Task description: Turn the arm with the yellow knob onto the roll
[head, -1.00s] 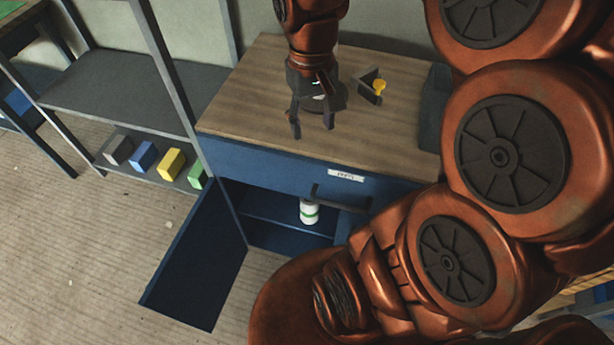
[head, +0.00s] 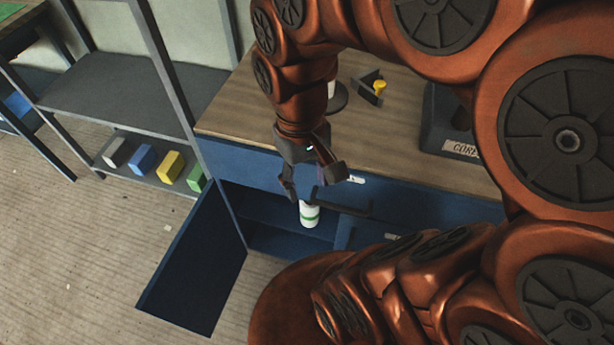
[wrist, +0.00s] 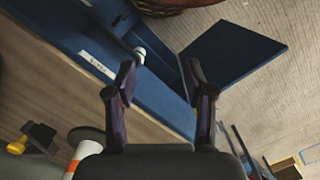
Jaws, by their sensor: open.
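The yellow knob (head: 379,87) sits on a dark angled arm (head: 367,92) on the wooden cabinet top, behind and right of my gripper. The knob also shows at the lower left of the wrist view (wrist: 16,146). A white roll with an orange band (wrist: 82,154) stands by a dark round disc (wrist: 87,134) in the wrist view; in the head view my arm mostly hides it. The knob's arm is apart from this roll. My gripper (head: 313,183) is open and empty, in front of the cabinet's front face, fingers pointing down.
A white and green container (head: 309,214) stands in the open blue cabinet below my gripper. The cabinet door (head: 195,262) hangs open to the left. A dark labelled block (head: 445,125) stands right on the wooden top (head: 240,105). A shelf (head: 120,95) holds several coloured blocks.

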